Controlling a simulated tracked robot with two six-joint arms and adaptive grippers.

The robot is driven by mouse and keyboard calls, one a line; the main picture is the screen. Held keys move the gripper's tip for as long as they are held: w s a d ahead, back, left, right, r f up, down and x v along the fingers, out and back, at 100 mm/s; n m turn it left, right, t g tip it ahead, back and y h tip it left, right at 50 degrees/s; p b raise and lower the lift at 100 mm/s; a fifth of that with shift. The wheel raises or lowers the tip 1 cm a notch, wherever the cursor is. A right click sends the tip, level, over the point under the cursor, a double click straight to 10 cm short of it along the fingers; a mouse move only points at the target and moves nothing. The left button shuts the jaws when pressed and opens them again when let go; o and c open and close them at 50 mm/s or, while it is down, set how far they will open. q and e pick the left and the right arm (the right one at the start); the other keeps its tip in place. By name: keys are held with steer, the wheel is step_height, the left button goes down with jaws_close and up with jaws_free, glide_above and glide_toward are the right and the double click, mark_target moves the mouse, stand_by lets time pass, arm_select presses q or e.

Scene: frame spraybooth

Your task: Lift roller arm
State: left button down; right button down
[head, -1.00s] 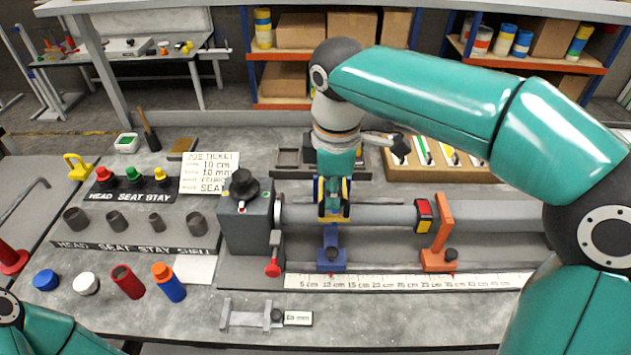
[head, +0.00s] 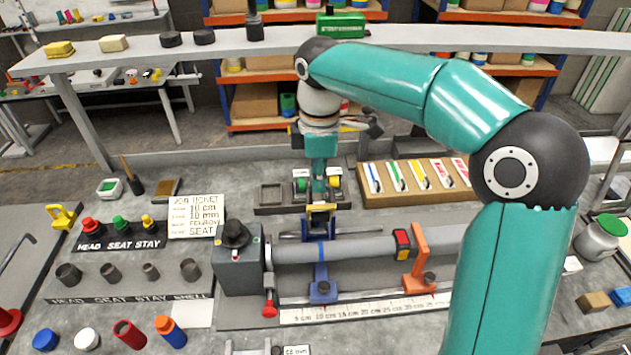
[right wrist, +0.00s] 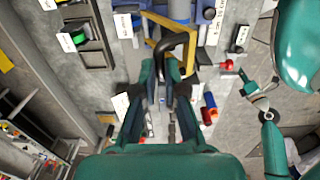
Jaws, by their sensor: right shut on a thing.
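The roller arm, a yellow bracket (head: 321,212), stands at the grey tube (head: 365,246) of the bench machine in the head view. In the right wrist view the yellow frame (right wrist: 159,48) has a dark hooked handle (right wrist: 182,42) that runs down between the fingers. My right gripper (head: 319,200) comes from above and is shut on the roller arm; the fingers (right wrist: 166,88) partly hide the grip. Whether the roller touches the tube cannot be told. My left gripper (right wrist: 258,88) shows small at the right of the wrist view, its jaws unclear.
A blue clamp (head: 322,290) and an orange clamp (head: 418,268) stand along the tube. A grey machine block (head: 238,264) stands at its left end. Behind are small trays (head: 272,196) and a wooden rack (head: 408,192). A long scale (head: 350,312) lies in front.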

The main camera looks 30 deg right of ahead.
steer(key=shift+w+d+f+g, duration=0.2)
steer(key=shift+w+f+g, duration=0.2)
steer(key=shift+f, duration=0.25)
steer(key=c, duration=1.4)
jaws_free()
steer(key=shift+w+d+f, duration=0.1)
steer(key=shift+o, duration=1)
steer(key=shift+w+d+f, duration=0.2)
steer(key=shift+w+d, duration=0.05)
steer(key=shift+w, duration=0.35)
steer(key=shift+s+r+p, duration=0.1)
steer(key=shift+r+p, duration=0.25)
steer(key=shift+a+r, duration=0.1)
steer(key=shift+r, duration=0.1)
